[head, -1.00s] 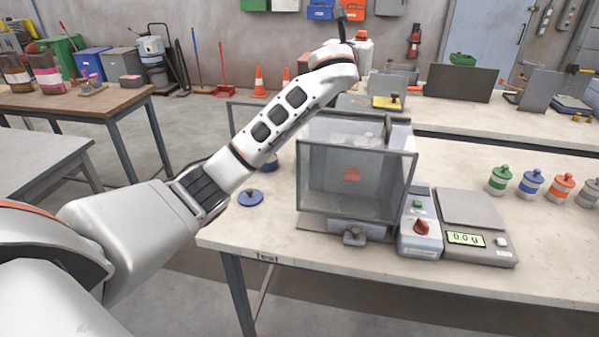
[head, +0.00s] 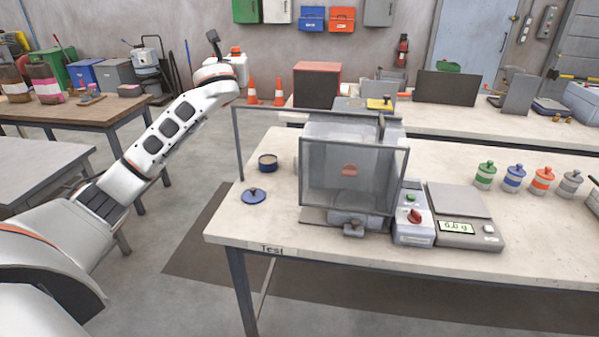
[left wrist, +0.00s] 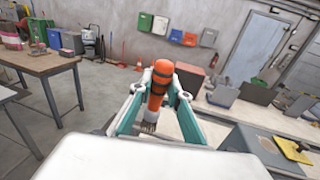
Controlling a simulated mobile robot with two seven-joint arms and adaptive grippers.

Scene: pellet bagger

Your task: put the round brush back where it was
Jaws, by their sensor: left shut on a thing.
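The round brush (left wrist: 158,82) shows in the left wrist view. It has an orange handle with dark bands, and its bristles point down. My left gripper (left wrist: 166,76), with teal-sided fingers, is shut on the handle and holds it in the air. In the head view my left arm reaches up past the left end of the table (head: 235,232) marked "Test". My right gripper is in neither view.
A clear-walled box (head: 352,178) with a dark frame stands on the table. Left of it are a blue lid (head: 254,196) and a round tin (head: 268,162). A control box (head: 413,222), a scale (head: 463,226) and several lidded jars (head: 514,180) stand to its right. A red box (head: 316,84) is behind.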

